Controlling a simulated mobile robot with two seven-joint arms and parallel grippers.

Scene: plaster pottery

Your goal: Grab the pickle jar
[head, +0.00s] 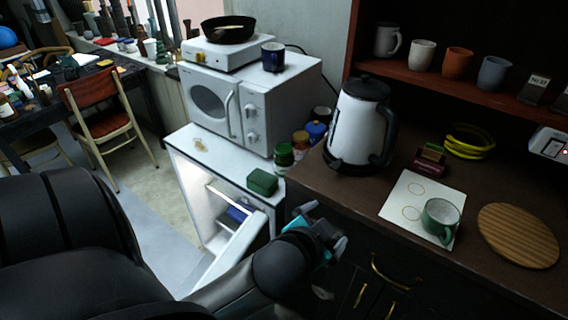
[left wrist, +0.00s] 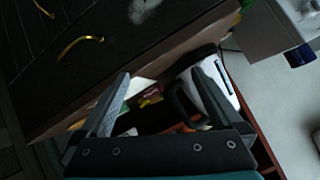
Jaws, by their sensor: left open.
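A small jar with a dark green lid (head: 284,155) stands at the right end of the white fridge top, beside other small jars. It may be the pickle jar, but its label is too small to read. My left gripper (head: 325,228) is in front of the dark cabinet, below and to the right of that jar and apart from it. In the left wrist view its two fingers (left wrist: 163,78) are spread with nothing held between them. My right gripper is not in view.
The small fridge (head: 190,165) has its door open. A green box (head: 262,182), orange-lidded jar (head: 300,139) and blue-lidded jar (head: 316,130) are nearby. A white kettle (head: 358,125) stands on the brown counter (head: 330,190); a microwave (head: 240,105) stands behind.

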